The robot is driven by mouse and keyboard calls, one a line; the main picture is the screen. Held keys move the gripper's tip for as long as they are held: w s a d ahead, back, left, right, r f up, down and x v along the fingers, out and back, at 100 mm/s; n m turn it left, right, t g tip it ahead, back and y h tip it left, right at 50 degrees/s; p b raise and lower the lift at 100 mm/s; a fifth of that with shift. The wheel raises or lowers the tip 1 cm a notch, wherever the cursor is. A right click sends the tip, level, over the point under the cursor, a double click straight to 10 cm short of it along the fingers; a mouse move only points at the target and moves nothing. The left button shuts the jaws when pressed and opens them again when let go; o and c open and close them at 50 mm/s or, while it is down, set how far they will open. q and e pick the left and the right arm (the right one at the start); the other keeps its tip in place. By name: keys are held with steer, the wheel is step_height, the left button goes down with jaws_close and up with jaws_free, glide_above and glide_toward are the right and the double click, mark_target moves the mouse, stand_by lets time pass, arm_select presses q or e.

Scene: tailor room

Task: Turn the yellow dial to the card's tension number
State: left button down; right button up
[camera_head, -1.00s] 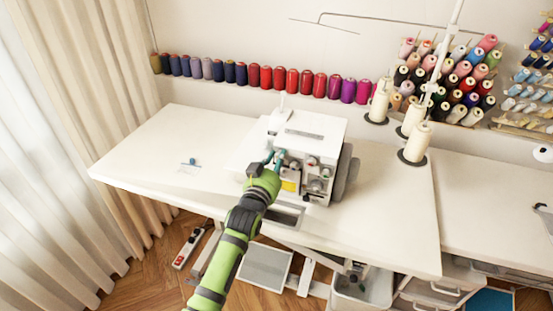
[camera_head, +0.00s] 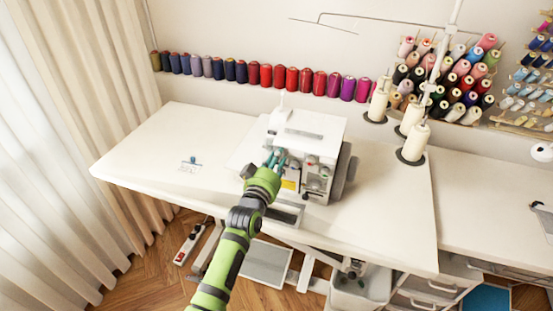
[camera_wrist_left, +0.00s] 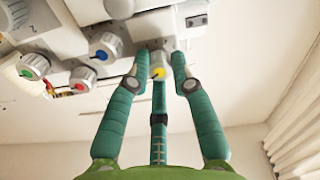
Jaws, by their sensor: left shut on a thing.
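The yellow dial (camera_wrist_left: 158,72) is a pale grey knob with a yellow mark, on the front of the white sewing machine (camera_head: 312,128). My left gripper (camera_head: 275,158) is at the machine's front left; in the wrist view its teal fingers (camera_wrist_left: 159,62) are closed around the dial. In the head view the gripper hides the dial. A small white card (camera_head: 187,169) lies on the left of the table with a small blue object at its edge; its print is too small to read. My right gripper is not in view.
Knobs with blue (camera_wrist_left: 102,55), red (camera_wrist_left: 80,86) and green (camera_wrist_left: 28,73) marks sit beside the yellow dial. Cream thread cones (camera_head: 414,143) stand right of the machine. The white table (camera_head: 160,140) is mostly clear to its left.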

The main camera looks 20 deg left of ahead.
arm_select(q)
steer(key=shift+w+a+r, duration=0.1)
steer(key=shift+r, duration=0.4)
steer(key=c, duration=1.2)
jaws_free()
steer(key=shift+c, duration=0.2)
steer(key=shift+o, duration=0.8)
steer(key=shift+f, duration=0.2)
steer(key=s, duration=1.2)
steer(key=shift+a, duration=0.15)
